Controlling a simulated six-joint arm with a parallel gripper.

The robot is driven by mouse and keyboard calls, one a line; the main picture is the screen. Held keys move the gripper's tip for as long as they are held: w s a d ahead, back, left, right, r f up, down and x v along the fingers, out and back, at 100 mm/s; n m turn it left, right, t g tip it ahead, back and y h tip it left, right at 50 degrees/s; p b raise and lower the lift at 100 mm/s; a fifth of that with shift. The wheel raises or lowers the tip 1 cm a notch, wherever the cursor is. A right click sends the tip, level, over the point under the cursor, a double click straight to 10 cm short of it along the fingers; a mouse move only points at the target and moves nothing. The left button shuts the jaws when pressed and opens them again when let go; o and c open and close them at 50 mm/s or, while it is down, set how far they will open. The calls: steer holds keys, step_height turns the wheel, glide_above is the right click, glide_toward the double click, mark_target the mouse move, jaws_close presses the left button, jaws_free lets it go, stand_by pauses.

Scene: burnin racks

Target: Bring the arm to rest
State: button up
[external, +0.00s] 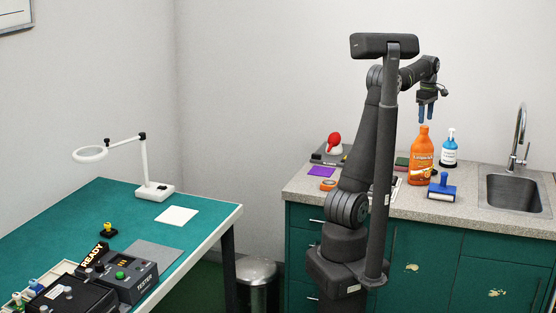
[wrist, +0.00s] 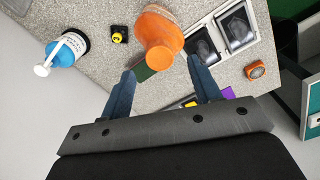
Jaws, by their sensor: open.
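My gripper (external: 427,112) is raised above the grey counter (external: 467,187) by the back wall. Its blue fingers stand apart and point down in the external view. In the wrist view the gripper (wrist: 163,92) is open, with nothing held between its fingers. An orange bottle (external: 422,160) stands upright on the counter below the gripper. Its top shows just beyond the fingertips in the wrist view (wrist: 158,45), apart from them as far as I can tell.
A blue pump bottle (external: 449,150), a blue-handled tool (external: 441,190) and a sink (external: 512,194) lie to the right. A purple pad (external: 321,171) and a red-topped device (external: 333,146) are at the left. A green bench (external: 85,215) holds a tester (external: 130,275) and a white magnifier lamp (external: 145,165).

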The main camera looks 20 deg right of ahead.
mark_target(425, 126)
step_height(425, 126, down, 5)
steer(key=shift+f, duration=0.15)
steer(key=shift+r, duration=1.3)
